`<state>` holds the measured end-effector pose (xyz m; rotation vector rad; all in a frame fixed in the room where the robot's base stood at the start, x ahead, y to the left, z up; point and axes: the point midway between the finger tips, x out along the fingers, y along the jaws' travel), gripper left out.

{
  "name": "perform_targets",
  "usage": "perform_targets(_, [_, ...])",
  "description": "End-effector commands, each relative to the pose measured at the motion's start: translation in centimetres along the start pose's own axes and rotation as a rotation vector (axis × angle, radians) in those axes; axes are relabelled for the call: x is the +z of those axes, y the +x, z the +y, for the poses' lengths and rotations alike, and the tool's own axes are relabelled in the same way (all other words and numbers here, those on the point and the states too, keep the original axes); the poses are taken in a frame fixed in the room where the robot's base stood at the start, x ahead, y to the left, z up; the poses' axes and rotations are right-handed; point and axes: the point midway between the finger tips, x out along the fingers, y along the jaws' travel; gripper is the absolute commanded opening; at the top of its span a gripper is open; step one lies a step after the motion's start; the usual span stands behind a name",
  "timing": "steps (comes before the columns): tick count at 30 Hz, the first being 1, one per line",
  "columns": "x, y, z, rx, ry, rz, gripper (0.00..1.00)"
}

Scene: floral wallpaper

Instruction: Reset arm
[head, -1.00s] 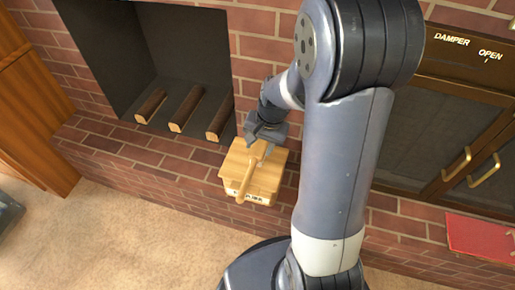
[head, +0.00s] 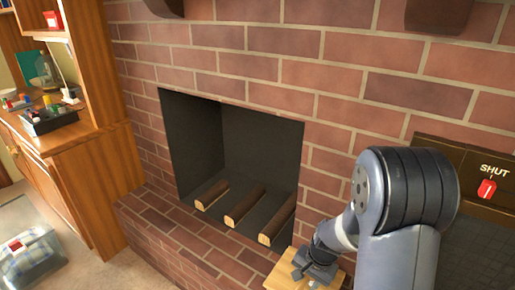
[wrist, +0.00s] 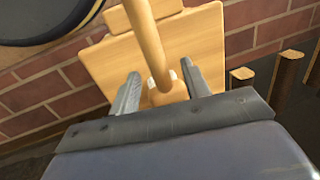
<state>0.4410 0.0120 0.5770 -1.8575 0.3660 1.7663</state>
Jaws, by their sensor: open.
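My gripper (head: 316,266) is low at the right of the head view, over a light wooden box (head: 283,272) on the brick ledge. In the wrist view my gripper (wrist: 160,88) is open, with its two grey fingers apart. A rounded wooden handle (wrist: 148,45) runs between the fingers, in front of the box's flat face (wrist: 112,62). I cannot tell whether either finger touches the handle. The lower part of the box is outside the head view.
The dark fireplace opening (head: 255,140) holds three logs (head: 243,205) left of my arm. A wooden cabinet (head: 80,170) stands at the left, with a black tray (head: 48,120) on it. A plaid cushion-like thing (head: 32,258) lies on the carpet.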

Motion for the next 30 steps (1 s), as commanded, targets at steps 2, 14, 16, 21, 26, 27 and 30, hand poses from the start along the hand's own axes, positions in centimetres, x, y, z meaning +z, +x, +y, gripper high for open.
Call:
perform_targets(2, [0.1, 2.0, 0.1, 0.002, -0.002, -0.003, 0.45])
perform_targets(14, [0.0, -0.9, -0.7, -0.001, -0.002, 0.002, 0.45])
perform_targets(16, [0.0, -1.1, -0.8, 0.0, -0.002, 0.001, 0.45])
perform_targets(21, [0.0, -1.1, -0.8, 0.0, -0.001, 0.001, 0.45])
perform_targets(26, [0.0, -1.1, -0.7, 0.0, -0.001, 0.001, 0.45])
perform_targets(27, [0.0, -1.0, -0.7, 0.0, -0.001, 0.0, 0.45])
perform_targets(30, [0.1, -0.3, -0.6, 0.001, -0.001, -0.001, 0.45])
